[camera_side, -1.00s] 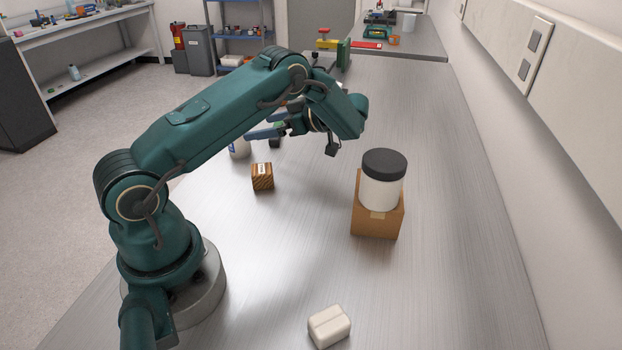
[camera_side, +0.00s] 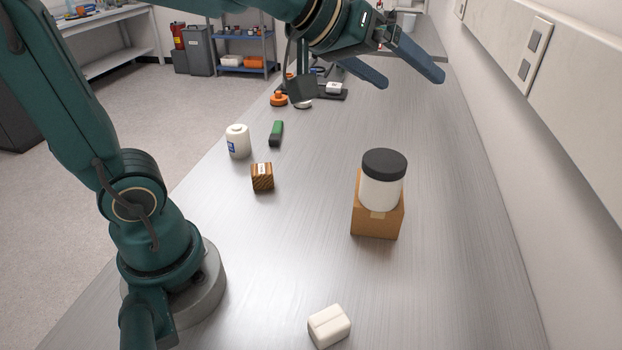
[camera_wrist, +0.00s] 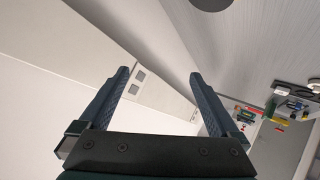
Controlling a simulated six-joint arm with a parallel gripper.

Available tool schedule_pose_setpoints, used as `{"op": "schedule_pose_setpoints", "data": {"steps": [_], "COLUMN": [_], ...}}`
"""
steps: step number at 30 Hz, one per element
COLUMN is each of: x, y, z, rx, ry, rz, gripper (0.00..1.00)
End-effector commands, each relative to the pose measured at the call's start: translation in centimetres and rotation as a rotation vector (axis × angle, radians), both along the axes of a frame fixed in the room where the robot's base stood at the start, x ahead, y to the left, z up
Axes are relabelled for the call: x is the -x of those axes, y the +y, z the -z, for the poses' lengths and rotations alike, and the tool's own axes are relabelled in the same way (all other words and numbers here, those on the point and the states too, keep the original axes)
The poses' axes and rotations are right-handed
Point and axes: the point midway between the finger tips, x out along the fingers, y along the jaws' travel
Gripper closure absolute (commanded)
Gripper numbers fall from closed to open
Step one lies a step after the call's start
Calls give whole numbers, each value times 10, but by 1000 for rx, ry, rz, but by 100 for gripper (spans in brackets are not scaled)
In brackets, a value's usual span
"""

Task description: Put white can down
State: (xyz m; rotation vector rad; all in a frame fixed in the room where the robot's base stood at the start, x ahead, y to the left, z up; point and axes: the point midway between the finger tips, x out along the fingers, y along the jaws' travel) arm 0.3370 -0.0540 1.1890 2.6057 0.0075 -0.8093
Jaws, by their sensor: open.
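The white can (camera_side: 238,142) with a blue label stands upright on the metal bench near its left edge. Nothing touches it. My gripper (camera_side: 411,81) is high above the bench, to the right of and well apart from the can. Its two blue fingers are spread with nothing between them. The wrist view also shows the empty open fingers (camera_wrist: 160,73), and I cannot see the can there.
A striped wooden block (camera_side: 262,177), a green-and-black object (camera_side: 276,133) and a white block (camera_side: 329,326) are on the bench (camera_side: 300,240). A wall (camera_side: 570,140) bounds the right.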

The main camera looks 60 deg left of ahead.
Motion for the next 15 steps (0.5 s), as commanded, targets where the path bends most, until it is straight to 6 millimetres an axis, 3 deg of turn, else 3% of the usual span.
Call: {"op": "schedule_pose_setpoints", "data": {"steps": [1,6,10,15], "x": [29,117,159,179], "y": [-10,-10,4,13], "z": [11,63,90,102], "rx": [-43,-213,-307,-355], "ry": [55,284,405,470], "rz": [66,197,218,218], "gripper": [2,2,2,2]}}
